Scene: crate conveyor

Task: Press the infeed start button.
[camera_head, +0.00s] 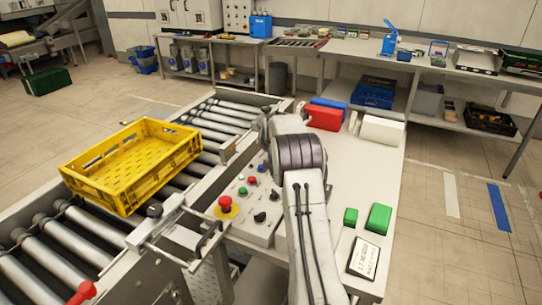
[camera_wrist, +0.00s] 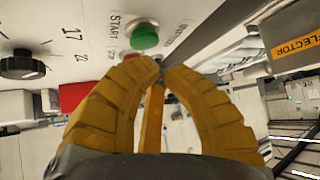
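A green button (camera_wrist: 145,37) beside a printed START label (camera_wrist: 115,24) is on the panel in the wrist view, just beyond my fingertips. My gripper (camera_wrist: 160,64) has its yellow fingers curved together with the tips meeting, and nothing shows between them. The tips look very close to the green button; I cannot tell if they touch it. A red button (camera_wrist: 131,56) below it is partly hidden by a finger. In the head view the control panel (camera_head: 240,226) stands beside the conveyor, with several buttons and knobs; my arm covers its right side and hides my gripper.
A black selector knob (camera_wrist: 18,64) is at the wrist view's left. In the head view, a red mushroom button (camera_head: 225,203) on a yellow base sits at the panel's left. A yellow crate (camera_head: 133,166) rests on the roller conveyor (camera_head: 32,269). Green blocks (camera_head: 378,218) lie on the table.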

